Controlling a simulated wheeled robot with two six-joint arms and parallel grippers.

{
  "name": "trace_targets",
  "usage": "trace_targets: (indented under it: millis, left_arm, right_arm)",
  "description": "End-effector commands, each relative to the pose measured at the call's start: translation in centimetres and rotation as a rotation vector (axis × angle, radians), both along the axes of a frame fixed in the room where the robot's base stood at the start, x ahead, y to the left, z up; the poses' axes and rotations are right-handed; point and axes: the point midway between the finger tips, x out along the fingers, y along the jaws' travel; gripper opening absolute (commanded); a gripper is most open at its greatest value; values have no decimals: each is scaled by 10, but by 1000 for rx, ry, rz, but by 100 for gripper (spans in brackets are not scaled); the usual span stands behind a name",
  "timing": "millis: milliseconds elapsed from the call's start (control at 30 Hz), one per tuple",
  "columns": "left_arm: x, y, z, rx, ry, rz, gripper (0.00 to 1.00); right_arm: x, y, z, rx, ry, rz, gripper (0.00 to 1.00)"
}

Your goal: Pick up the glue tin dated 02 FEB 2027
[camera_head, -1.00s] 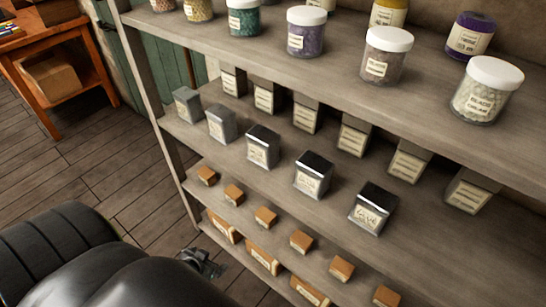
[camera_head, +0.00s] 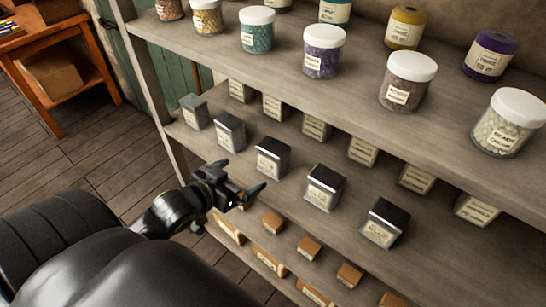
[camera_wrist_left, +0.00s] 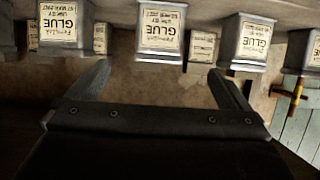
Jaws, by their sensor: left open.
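A row of grey metal glue tins stands along the front of the middle shelf. The middle one (camera_head: 272,158) has a dark lid and a cream label. Two darker-lidded tins (camera_head: 324,188) (camera_head: 385,222) stand to its right, and two greyer ones (camera_head: 230,132) (camera_head: 194,110) to its left. In the left wrist view the labels are upside down; one tin (camera_wrist_left: 161,28) is centred beyond the fingers. The small date print is too blurred to read surely. My left gripper (camera_head: 246,194) is open and empty, in front of the row and apart from it. My right gripper is not visible.
The upper shelf (camera_head: 300,75) holds jars and spools above the tins. More labelled tins (camera_head: 315,128) stand behind the front row. Small orange-brown boxes (camera_head: 273,222) line the lower shelf. An orange table (camera_head: 60,40) stands at the far left.

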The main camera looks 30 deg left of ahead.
Motion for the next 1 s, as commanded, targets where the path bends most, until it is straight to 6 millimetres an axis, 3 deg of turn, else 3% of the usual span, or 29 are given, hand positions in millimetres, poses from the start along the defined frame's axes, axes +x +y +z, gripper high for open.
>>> trace_targets:
  millis: [400, 767, 1000]
  left_arm:
    - [76, -4, -30, -2, -2, 1, 100]
    - [100, -5, -38, 0, -2, 0, 100]
    - [131, -6, -47, -1, 0, 1, 100]
  right_arm:
    - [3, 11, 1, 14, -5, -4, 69]
    - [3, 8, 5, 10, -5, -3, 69]
    - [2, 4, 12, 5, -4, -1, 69]
